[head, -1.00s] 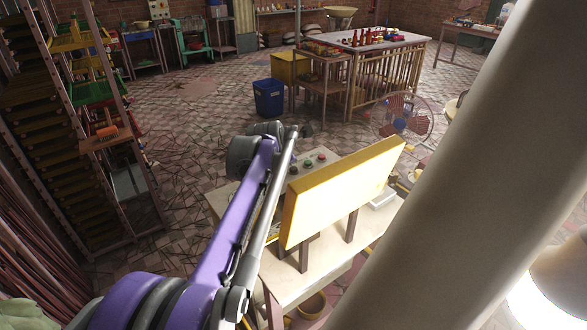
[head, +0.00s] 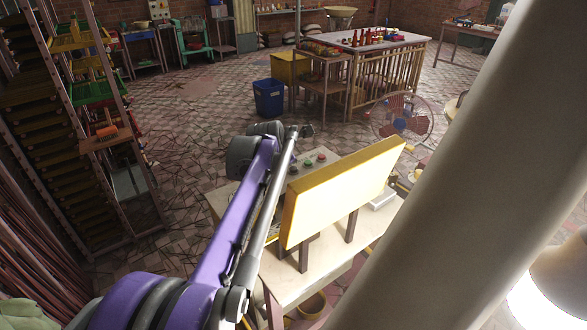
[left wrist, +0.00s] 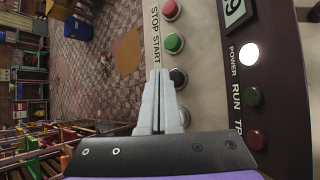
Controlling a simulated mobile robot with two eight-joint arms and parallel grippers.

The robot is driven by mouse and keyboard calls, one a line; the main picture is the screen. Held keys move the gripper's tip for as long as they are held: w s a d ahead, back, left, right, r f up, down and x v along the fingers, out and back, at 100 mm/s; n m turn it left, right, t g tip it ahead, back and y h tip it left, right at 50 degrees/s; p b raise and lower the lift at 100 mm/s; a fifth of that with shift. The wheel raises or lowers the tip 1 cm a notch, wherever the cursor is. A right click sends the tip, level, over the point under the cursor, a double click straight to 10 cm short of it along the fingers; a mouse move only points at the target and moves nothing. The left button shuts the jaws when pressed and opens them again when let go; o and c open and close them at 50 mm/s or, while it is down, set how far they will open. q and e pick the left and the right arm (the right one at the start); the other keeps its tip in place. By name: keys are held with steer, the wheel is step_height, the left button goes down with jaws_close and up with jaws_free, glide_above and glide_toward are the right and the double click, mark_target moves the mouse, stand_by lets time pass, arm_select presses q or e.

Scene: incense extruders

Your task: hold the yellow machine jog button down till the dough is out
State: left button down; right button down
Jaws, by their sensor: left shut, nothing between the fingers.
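My left gripper (left wrist: 160,74) is shut and empty in the left wrist view, its fingertips over the pale button panel (left wrist: 205,75). A black button (left wrist: 179,77) is right beside the fingertips; I cannot tell whether they touch it. Above it are a green button (left wrist: 174,43) by START and a red button (left wrist: 170,10) by STOP. Another dark button (left wrist: 184,116) is partly hidden by the gripper. In the head view the control box (head: 330,163) stands behind a yellow board (head: 340,194), past my left arm. No jog label or dough is visible. My right gripper is not in view.
Beside the buttons a white POWER lamp (left wrist: 249,53) is lit; the green RUN lamp (left wrist: 254,96) looks dark. A blue bin (head: 269,97) and a fan (head: 403,118) stand beyond the machine. A rack (head: 95,95) stands at left, with open floor between.

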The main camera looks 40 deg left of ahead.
mark_target(291, 170)
arm_select(q)
steer(key=shift+f, duration=0.1)
steer(key=shift+f, duration=0.35)
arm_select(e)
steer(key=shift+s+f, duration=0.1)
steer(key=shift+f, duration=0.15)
arm_select(q)
steer(key=shift+f+b, duration=0.4)
steer(key=shift+f, duration=0.1)
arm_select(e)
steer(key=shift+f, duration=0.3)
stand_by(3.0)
arm_select(q)
steer(key=shift+r+p, duration=0.6)
steer(key=shift+r, duration=0.3)
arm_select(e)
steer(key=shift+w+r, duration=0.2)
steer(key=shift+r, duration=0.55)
